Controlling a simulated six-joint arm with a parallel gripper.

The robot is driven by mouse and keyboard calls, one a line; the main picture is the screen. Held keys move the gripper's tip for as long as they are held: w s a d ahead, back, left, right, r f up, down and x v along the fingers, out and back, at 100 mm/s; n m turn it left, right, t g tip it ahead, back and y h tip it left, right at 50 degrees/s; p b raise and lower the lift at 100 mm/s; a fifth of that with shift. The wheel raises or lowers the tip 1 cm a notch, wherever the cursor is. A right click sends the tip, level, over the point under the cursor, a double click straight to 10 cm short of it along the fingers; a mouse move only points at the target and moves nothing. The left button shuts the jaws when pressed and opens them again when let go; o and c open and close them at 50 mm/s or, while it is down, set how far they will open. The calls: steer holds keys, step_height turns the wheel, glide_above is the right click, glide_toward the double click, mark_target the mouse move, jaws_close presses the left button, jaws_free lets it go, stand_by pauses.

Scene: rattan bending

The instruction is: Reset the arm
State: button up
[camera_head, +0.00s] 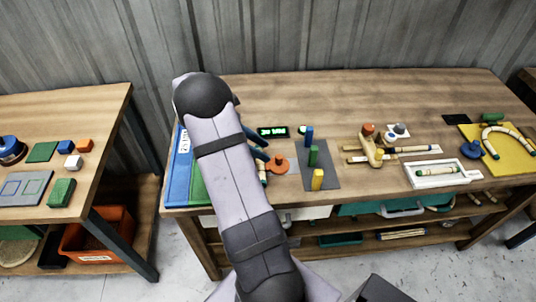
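My arm rises from the bottom centre and reaches over the left part of the workbench (330,95). Its upper end bends down behind my own forearm. My gripper (260,148) is mostly hidden there; only dark finger-like parts show at the forearm's right edge, near an orange round piece (278,165). I cannot make out whether it is open or shut, or whether it holds anything.
A grey mat (318,178) carries blue, green and yellow posts. A wooden clamp (371,146), a white tray (409,174) with a rattan piece, and a yellow board (512,160) with a bent rattan arc lie rightward. The bench's back is clear. A side table (90,105) stands left.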

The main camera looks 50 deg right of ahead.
steer(key=shift+w+a+r, duration=0.2)
steer(key=shift+a+r, duration=0.05)
steer(key=shift+r, duration=0.1)
steer(key=shift+a, duration=0.15)
steer(key=s+a+m+t+y, duration=0.2)
steer(key=s+a+m, duration=0.1)
steer(key=a, duration=0.7)
steer(key=s+a+m+t+y, duration=0.2)
steer(key=s+a+m, duration=0.1)
steer(key=a, duration=0.8)
steer(key=s+a+m+t+y, duration=0.2)
steer(key=a+m, duration=0.1)
steer(key=a, duration=0.7)
steer(key=shift+s+a+r, duration=0.3)
steer(key=shift+s+r, duration=0.1)
steer(key=shift+r, duration=0.05)
